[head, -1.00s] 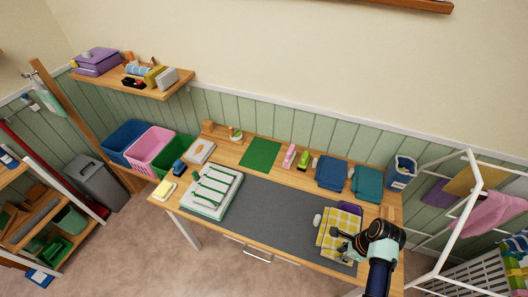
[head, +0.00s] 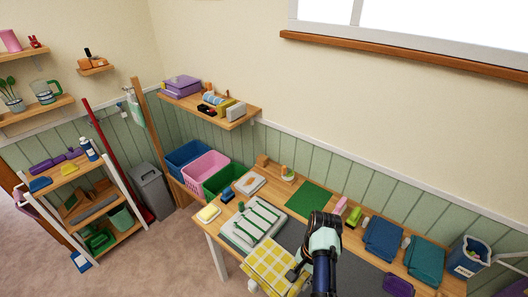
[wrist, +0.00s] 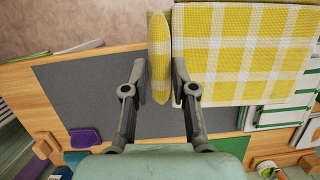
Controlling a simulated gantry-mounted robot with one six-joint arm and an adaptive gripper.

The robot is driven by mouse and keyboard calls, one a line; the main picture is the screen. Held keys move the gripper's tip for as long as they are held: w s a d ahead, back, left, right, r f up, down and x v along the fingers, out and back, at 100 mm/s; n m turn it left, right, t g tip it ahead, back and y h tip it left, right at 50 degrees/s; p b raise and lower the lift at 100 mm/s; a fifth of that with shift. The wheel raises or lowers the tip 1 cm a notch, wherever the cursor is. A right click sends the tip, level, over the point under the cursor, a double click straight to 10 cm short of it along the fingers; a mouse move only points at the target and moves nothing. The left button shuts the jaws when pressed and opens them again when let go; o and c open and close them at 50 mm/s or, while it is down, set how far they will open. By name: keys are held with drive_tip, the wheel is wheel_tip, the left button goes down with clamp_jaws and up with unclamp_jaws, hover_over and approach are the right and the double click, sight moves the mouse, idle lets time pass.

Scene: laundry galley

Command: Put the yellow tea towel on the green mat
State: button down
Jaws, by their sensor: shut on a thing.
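The yellow tea towel (head: 268,262) is yellow-and-white checked and folded. My gripper (head: 293,273) is shut on one edge of it. In the wrist view the pinched fold of the towel (wrist: 160,60) stands between the two fingers of my gripper (wrist: 160,90), and the rest spreads to the right. The towel appears raised near the front of the table, beside the white rack with green bars. The green mat (head: 308,198) lies flat and bare at the table's back, behind my arm. A piece of it shows in the wrist view (wrist: 236,145), partly covered by my gripper's body.
A grey mat (head: 350,262) covers the table's middle. Pink and green bottles (head: 348,215), folded blue (head: 383,240) and teal cloths (head: 424,260) sit right of the green mat. A purple item (head: 398,286) lies at the right.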

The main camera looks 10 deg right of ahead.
drive_tip(key=w+a+r+n+h, duration=0.1)
drive_tip(key=a+r+n, duration=0.1)
drive_tip(key=a+n, duration=0.3)
drive_tip(key=w+a+r+n+g, duration=0.1)
drive_tip(key=w+a+r+n, duration=0.15)
drive_tip(key=a, duration=0.45)
drive_tip(key=w+a+r+n+h, duration=0.1)
drive_tip(key=a+r+n, duration=0.2)
drive_tip(key=a, duration=0.3)
drive_tip(key=s+p+v, duration=0.2)
drive_tip(key=p+v, duration=1)
drive_tip(key=shift+s+r+p, duration=0.25)
drive_tip(key=shift+s+p, duration=0.1)
drive_tip(key=shift+s, duration=0.1)
drive_tip(key=shift+d, duration=0.1)
